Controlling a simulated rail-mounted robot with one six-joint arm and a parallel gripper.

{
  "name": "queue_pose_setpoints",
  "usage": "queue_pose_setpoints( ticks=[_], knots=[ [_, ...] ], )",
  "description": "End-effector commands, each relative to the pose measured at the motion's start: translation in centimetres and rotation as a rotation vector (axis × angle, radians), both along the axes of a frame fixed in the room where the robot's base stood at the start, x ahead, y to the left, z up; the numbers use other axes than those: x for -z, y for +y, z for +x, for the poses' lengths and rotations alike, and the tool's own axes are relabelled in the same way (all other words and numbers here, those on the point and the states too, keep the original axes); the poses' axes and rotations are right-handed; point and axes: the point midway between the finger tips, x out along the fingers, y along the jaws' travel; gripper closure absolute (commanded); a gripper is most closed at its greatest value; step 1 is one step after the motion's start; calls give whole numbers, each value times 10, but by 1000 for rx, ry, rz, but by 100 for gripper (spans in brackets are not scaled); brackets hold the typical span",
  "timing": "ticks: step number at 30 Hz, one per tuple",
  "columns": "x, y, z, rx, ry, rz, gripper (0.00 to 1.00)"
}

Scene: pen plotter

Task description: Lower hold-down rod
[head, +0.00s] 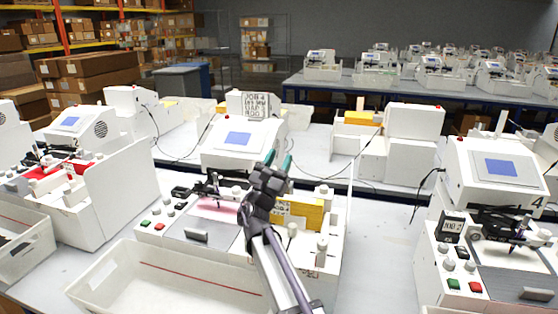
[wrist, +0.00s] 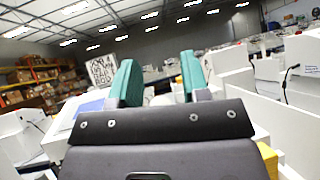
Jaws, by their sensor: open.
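The pen plotter (head: 225,148) in front of me is a white machine with a blue screen (head: 238,139). A dark pen carriage and rod assembly (head: 206,190) sits over a pink sheet (head: 213,208) on its bed. I cannot tell which part of it is the hold-down rod, and my arm hides the right end of the bed. My gripper (head: 278,163) is above the plotter's right side, apart from the assembly. In the wrist view its teal fingers (wrist: 158,82) are apart with nothing between them. The wrist view does not show the rod.
An empty white bin (head: 165,283) stands at the front of the plotter. A yellow block (head: 298,212) and white knobs (head: 321,250) are right of my arm. Similar plotters stand at left (head: 70,123) and right (head: 497,165). A sign (head: 256,104) stands behind the screen.

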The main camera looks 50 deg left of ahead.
Motion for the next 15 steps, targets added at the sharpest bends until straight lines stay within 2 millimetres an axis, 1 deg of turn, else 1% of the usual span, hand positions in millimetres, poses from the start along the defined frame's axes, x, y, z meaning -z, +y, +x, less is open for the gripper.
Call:
queue_pose_setpoints(
  ticks=[5, 8, 12, 15],
  knots=[
    [13, -4, -11, -1, 0, 0, 58],
    [29, -9, -25, -2, 1, 0, 58],
    [54, -18, -53, -2, 0, 1, 58],
    [66, -23, -70, -2, 0, 0, 58]
  ],
)
